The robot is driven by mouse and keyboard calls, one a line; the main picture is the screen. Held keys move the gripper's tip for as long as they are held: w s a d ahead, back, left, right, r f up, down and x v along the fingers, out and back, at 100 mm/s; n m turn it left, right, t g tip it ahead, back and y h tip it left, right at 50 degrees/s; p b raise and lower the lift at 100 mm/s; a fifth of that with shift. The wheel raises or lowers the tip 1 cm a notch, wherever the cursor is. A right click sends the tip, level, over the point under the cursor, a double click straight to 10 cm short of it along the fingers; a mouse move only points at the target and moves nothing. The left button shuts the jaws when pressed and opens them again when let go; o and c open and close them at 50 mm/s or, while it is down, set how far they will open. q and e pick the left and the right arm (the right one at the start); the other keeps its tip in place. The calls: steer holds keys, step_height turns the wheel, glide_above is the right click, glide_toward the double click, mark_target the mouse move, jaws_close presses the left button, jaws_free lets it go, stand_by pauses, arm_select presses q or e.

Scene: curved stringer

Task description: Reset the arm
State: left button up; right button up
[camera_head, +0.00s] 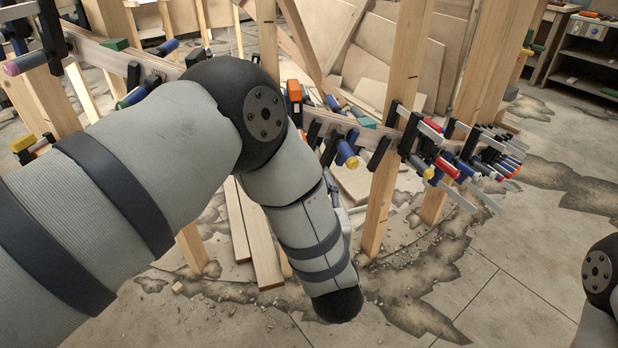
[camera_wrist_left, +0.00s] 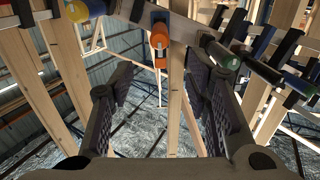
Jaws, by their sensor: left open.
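My left arm (camera_head: 150,165) comes in from the left in the head view, rises to a dark elbow joint and bends down toward the floor in front of the wooden frame. Its gripper is hidden in the head view. In the left wrist view my left gripper (camera_wrist_left: 160,90) has its two dark fingers spread wide, with nothing held between them. Beyond the fingers are a wooden post and an orange object (camera_wrist_left: 159,48) on the clamped strip. A small part of my right arm (camera_head: 601,285) shows at the right edge of the head view; its gripper is out of view.
A curved wooden stringer (camera_head: 112,56) with many bar clamps (camera_head: 440,160) runs across upright posts (camera_head: 385,190), close behind my left arm. Loose boards (camera_head: 262,240) lie below it. Cracked floor at the front right is mostly clear. Shelves (camera_head: 590,60) stand at the back right.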

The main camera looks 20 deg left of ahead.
arm_select(q)
steer(key=shift+f, duration=0.15)
steer(key=s+a+f+m+g+h+p, duration=0.1)
steer(key=s+a+f+m+g+h, duration=0.2)
steer(key=s+f, duration=0.55)
steer(key=s+a+f+m+g+h, duration=0.1)
steer(key=s+a+f+g+h, duration=0.15)
steer(key=s+f+g, duration=0.55)
steer(key=s+a+f+g, duration=0.1)
steer(key=s+g, duration=0.1)
steer(key=s, duration=0.8)
steer(key=s+a+f+g+h, duration=0.1)
steer(key=s+g, duration=0.2)
steer(key=s, duration=0.7)
steer(key=s+a+f+g+h+p, duration=0.1)
steer(key=s+a+g, duration=0.1)
steer(key=s, duration=0.8)
steer(key=shift+f+g, duration=0.3)
steer(key=shift+g, duration=0.2)
arm_select(e)
steer(key=w+r+t, duration=0.1)
steer(key=w+r, duration=0.1)
steer(key=shift+w+r, duration=0.4)
arm_select(q)
steer(key=shift+w, duration=0.15)
